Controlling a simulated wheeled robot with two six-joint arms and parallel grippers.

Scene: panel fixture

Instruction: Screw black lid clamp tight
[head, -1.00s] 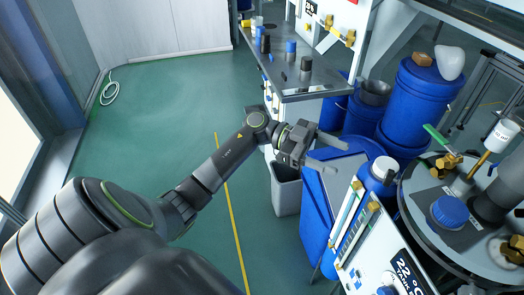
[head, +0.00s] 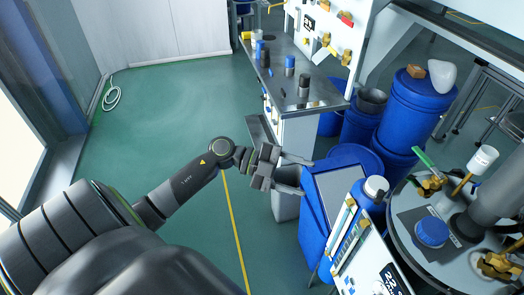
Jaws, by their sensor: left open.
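My left gripper (head: 307,177) is open, with its two fingers spread and nothing visible between them. It is in the middle of the head view, in the air in front of the blue bins and left of the tank. A round metal tank lid (head: 408,243) is at the lower right. It carries a blue screw cap (head: 432,232), a brass valve with a green handle (head: 426,160), a white-topped fitting (head: 482,159) and another brass fitting (head: 497,264). I cannot tell which part is the black lid clamp. My right gripper is not in view.
A white panel with tubes (head: 350,240) and a white-capped blue bottle (head: 374,190) stand between my gripper and the tank. A grey bin (head: 286,205) is below the gripper. Blue drums (head: 415,110) and a bench (head: 305,90) are behind.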

